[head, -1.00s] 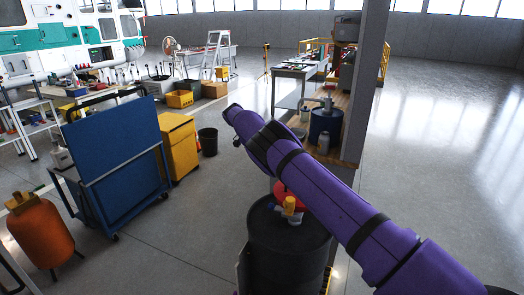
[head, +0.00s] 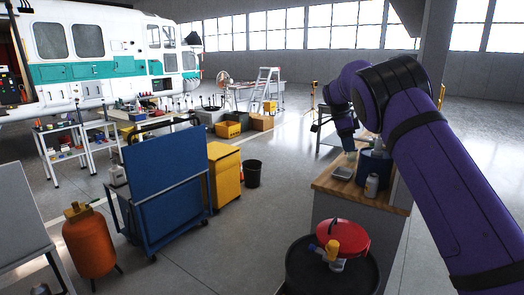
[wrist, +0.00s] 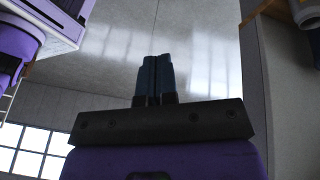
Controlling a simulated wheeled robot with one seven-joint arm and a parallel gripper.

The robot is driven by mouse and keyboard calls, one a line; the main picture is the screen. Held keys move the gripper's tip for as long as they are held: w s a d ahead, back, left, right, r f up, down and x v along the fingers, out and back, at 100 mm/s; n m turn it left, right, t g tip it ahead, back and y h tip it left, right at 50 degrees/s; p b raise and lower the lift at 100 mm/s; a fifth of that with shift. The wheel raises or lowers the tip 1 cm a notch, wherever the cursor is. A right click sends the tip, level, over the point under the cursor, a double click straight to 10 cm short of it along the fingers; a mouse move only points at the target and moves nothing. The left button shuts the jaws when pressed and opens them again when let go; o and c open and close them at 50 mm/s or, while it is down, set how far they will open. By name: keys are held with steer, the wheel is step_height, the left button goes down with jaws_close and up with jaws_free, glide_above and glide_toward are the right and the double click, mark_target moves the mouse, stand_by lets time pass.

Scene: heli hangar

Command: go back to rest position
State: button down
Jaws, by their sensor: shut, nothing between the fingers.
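My gripper (wrist: 154,80) shows in the wrist view with its two dark fingers pressed together and nothing between them. Grey floor and a wall with windows show around it, upside down, and no object touches the fingers. In the head view my purple arm rises from the lower right, bends at a black-banded elbow and folds down over the bench. The fingertips cannot be clearly made out there.
A red-lidded item (head: 345,237) with a yellow part sits on a black drum. Blue cart (head: 165,185), yellow cabinet (head: 225,175) and orange tank (head: 90,243) stand left; floor between is open.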

steer(key=s+d+r+n+t+y, duration=0.1)
steer(key=s+d+r+n, duration=0.15)
steer(key=s+r, duration=0.4)
steer(key=s+d+r+n+t+y, duration=0.15)
steer(key=s+r+n, duration=0.25)
steer(key=s, duration=0.6)
steer(key=s+d+r+n+t+y, duration=0.1)
steer(key=s+r+n+t, duration=0.15)
steer(key=s+r, duration=0.45)
steer(key=s+a+f+n+t, duration=0.1)
steer(key=s+f+n, duration=0.1)
steer(key=s, duration=0.7)
steer(key=s+a+f+n+t, duration=0.1)
steer(key=s+f+n, duration=0.2)
steer(key=s, duration=0.7)
steer(key=s+a+f+n+t, duration=0.1)
steer(key=s+a+f+n, duration=0.1)
steer(key=s+n, duration=0.4)
steer(key=s+f, duration=0.1)
steer(key=s, duration=0.2)
steer(key=shift+s+f, duration=0.2)
steer(key=shift+s, duration=0.05)
